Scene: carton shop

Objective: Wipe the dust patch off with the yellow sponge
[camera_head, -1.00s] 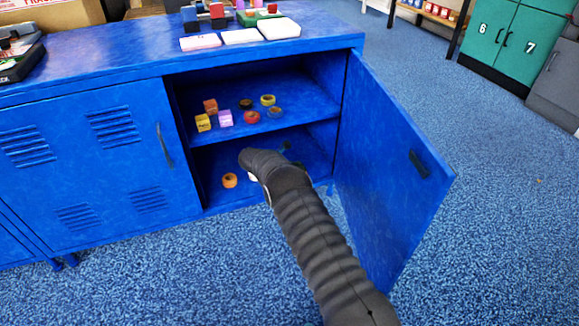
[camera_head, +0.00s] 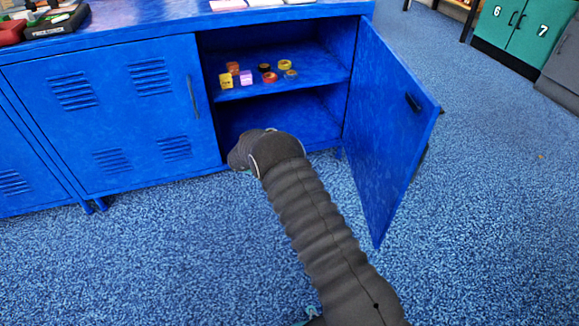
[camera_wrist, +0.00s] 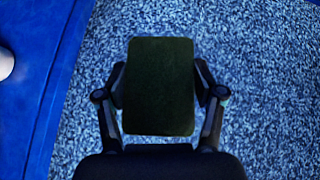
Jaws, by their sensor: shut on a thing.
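My gripper (camera_wrist: 160,84) is shut on a flat rectangular block with rounded corners, which looks like the sponge (camera_wrist: 160,100). The face towards the wrist camera is dark green; no yellow shows on it. Blue carpet lies below it, with the blue cabinet to the left. In the head view my arm hides the gripper and the sponge, in front of the open cabinet. I cannot make out the dust patch in either view.
The blue cabinet's right door (camera_head: 390,125) stands open. Its upper shelf (camera_head: 325,75) holds small blocks and tape rolls. The visible part of the lower compartment (camera_head: 310,118) is bare. A white rounded thing (camera_wrist: 5,62) shows at the wrist view's left edge. Carpet (camera_head: 150,260) in front is clear.

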